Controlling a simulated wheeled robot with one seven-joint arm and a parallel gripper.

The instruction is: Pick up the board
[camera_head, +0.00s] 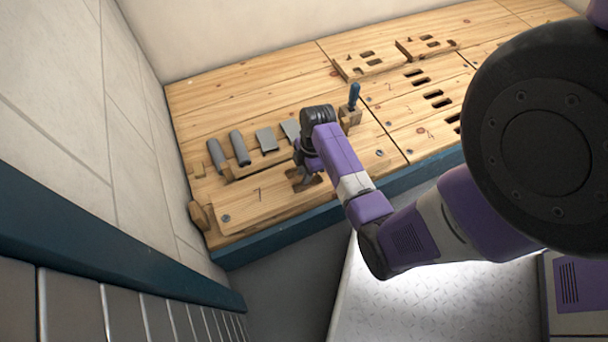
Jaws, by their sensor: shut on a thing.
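A long wooden board (258,197) with dark fasteners near its ends lies along the front left of the wooden workbench (220,100). My gripper (305,180) reaches down onto the middle of this board, at dark cut-outs in its top. It is shut on the board there. The wrist hides part of the grip and the board's middle. The board looks level, and I cannot tell whether it is clear of the bench.
Behind the board are grey cylinders (240,148) and grey flat pieces (266,139). A blue-handled tool (353,96) stands in a wooden block (349,118) close to my wrist. Slotted boards (368,62) lie at the back. A wall (130,100) bounds the left.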

